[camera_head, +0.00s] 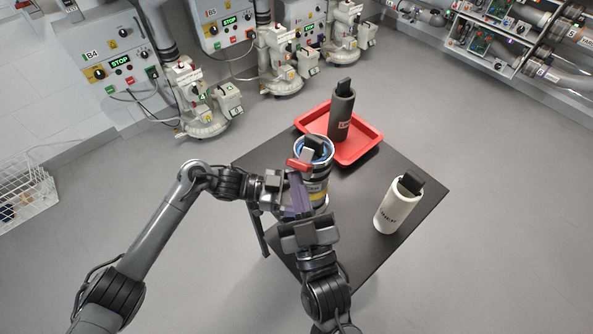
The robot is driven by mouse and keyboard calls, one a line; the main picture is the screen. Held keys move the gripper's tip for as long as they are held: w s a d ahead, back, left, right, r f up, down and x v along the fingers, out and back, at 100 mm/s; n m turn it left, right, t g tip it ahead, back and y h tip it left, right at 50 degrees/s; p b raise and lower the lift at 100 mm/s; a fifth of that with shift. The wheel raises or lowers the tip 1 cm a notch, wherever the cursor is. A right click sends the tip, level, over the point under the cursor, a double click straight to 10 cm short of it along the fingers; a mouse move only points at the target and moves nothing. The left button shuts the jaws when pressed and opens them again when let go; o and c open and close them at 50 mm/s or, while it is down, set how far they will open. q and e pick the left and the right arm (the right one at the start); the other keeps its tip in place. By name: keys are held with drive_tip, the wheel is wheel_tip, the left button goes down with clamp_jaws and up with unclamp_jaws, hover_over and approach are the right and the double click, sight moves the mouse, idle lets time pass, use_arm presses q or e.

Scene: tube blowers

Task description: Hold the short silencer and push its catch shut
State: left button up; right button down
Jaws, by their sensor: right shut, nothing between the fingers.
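A short silencer (319,186) with a metal body, a blue ring at its top and a yellow band stands upright on the dark table. A black block (314,146) sits in its open top. A red piece (298,164), perhaps its catch, juts out at its upper left side. My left gripper (284,188) comes in from the left against the silencer's left side. Its fingertips are hidden, so I cannot tell its grip. My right gripper (297,198) is shut and empty, its purple fingers pointing up just in front of the silencer, below the red piece.
A red tray (369,150) at the table's back holds a tall dark grey cylinder (341,116). A white cylinder (396,208) with a black block on top stands at the right. The dark table (352,246) is bare between them. Machines and wall boxes line the back.

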drive_tip(key=shift+w+d+r, duration=0.15)
drive_tip(key=shift+w+r, duration=0.1)
drive_tip(key=shift+r, duration=0.3)
idle(0.4)
drive_tip(key=shift+f, duration=0.25)
use_arm(q)
drive_tip(key=shift+w, duration=0.15)
drive_tip(key=shift+a, duration=0.15)
use_arm(e)
drive_tip(key=shift+s+a+f, duration=0.1)
drive_tip(key=shift+s+f, duration=0.1)
drive_tip(key=shift+f, duration=0.45)
drive_tip(key=shift+s+a+f, duration=0.15)
drive_tip(key=shift+s+f, duration=0.1)
drive_tip(key=shift+f, duration=0.35)
drive_tip(key=shift+s+a+f, duration=0.1)
drive_tip(key=shift+s+f, duration=0.1)
drive_tip(key=shift+f, duration=0.45)
use_arm(q)
drive_tip(key=shift+w, duration=0.1)
